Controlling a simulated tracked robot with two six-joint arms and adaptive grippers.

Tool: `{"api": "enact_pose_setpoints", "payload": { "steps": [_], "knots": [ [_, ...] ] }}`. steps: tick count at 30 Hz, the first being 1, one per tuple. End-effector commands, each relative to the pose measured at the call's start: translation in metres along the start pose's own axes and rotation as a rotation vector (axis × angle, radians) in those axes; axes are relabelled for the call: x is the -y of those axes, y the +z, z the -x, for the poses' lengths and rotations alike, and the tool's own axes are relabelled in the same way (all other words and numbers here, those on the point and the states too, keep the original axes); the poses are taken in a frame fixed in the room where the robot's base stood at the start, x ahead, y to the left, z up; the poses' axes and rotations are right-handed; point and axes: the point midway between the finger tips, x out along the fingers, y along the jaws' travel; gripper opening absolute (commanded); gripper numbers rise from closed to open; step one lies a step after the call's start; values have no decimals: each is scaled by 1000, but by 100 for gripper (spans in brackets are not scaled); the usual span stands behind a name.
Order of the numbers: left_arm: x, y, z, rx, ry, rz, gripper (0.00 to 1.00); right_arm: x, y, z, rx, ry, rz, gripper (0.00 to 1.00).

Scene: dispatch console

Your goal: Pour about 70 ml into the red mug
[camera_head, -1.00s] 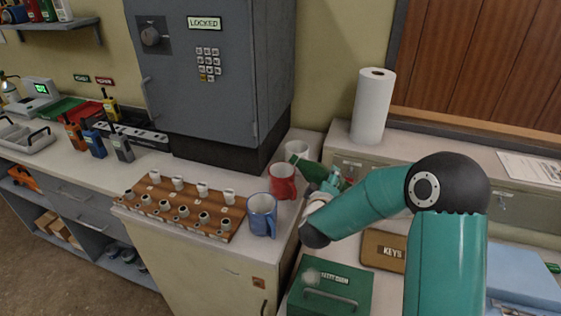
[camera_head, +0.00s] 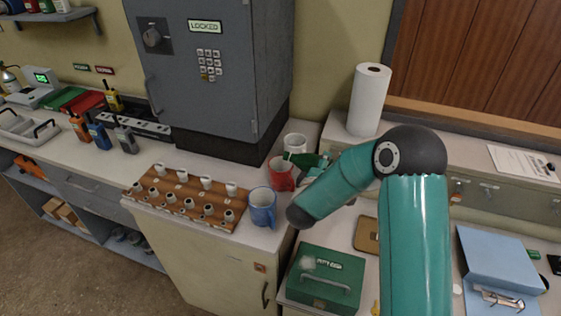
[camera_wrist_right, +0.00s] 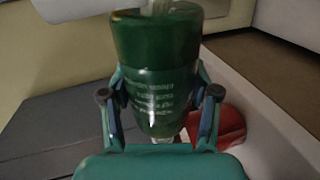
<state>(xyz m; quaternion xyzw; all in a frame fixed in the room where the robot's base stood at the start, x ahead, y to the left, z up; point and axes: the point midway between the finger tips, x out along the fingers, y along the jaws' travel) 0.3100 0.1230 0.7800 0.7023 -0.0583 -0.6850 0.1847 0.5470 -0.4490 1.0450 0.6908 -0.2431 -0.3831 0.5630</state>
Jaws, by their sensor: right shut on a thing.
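The red mug (camera_head: 281,176) stands on the counter between the blue mug and a white mug; its inside is not clearly visible. A dark green bottle (camera_head: 301,158) is tilted, its narrow end over or just beside the red mug's rim. In the right wrist view my right gripper (camera_wrist_right: 160,95) is shut on the green bottle (camera_wrist_right: 155,50), which has pale lettering, with a finger on each side. The red mug (camera_wrist_right: 231,127) shows behind it. I cannot see any liquid stream. My left gripper is not in view.
The blue mug (camera_head: 262,208) stands in front, the white mug (camera_head: 296,143) behind. A wooden rack (camera_head: 190,202) with several small cups lies left. The grey safe (camera_head: 208,70) rises behind. A paper roll (camera_head: 369,99) and green box (camera_head: 325,279) are at right.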

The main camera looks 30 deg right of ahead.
Motion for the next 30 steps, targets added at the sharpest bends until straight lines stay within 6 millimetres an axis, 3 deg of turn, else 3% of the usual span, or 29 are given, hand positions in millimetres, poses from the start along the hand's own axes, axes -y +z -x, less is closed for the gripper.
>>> {"api": "enact_pose_setpoints", "payload": {
  "steps": [30],
  "knots": [
    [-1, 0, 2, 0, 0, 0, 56, -17, 9, 4, 46, 2, 121, 19]
  ]
}}
